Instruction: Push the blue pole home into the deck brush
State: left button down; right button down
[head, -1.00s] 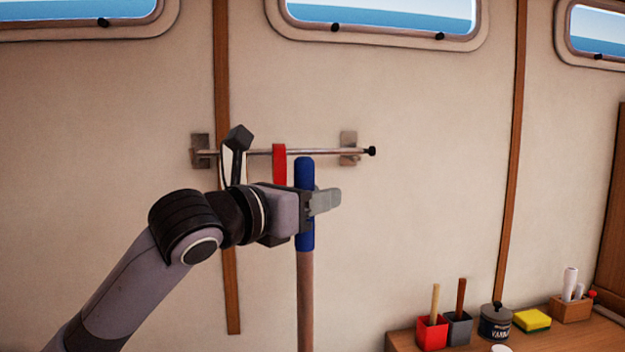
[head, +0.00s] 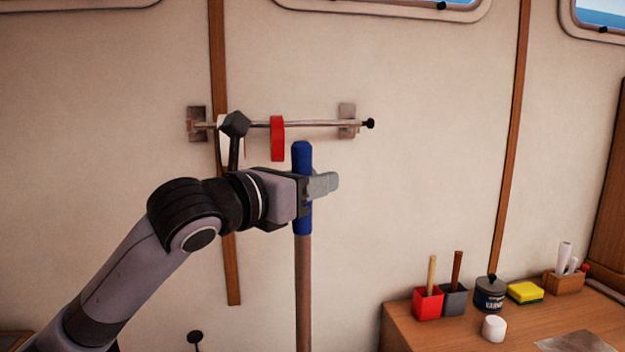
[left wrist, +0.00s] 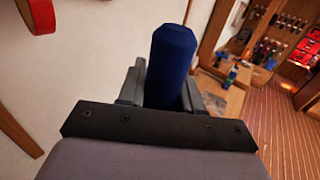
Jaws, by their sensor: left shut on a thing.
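The pole stands upright in the head view, with a blue grip (head: 302,160) at its top and a brown wooden shaft (head: 303,290) below that runs out of the bottom of the picture. My left gripper (head: 318,184) is shut around the blue grip, a little below its top end. In the left wrist view the blue grip (left wrist: 170,65) stands between the two grey fingers (left wrist: 160,85). The deck brush is not in view, and the pole's lower end is hidden below the frame. My right gripper is not in view.
A metal rail (head: 315,124) on the wall behind carries a red ring (head: 277,138). At lower right a wooden counter (head: 420,335) holds a red cup (head: 428,303), a dark varnish tin (head: 489,294), a yellow sponge (head: 525,292) and a white cylinder (head: 493,328).

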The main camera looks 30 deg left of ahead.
pick_arm(q)
jog(key=shift+f, duration=0.3)
dwell(1.3)
jog(key=shift+f+b, duration=1.1)
jog(key=shift+f, duration=0.9)
dwell(0.3)
jog(key=c, duration=0.7)
grip_release()
jog(key=shift+s, duration=0.1)
jog(key=shift+b+v, duration=0.8)
jog(key=shift+v, duration=2.75)
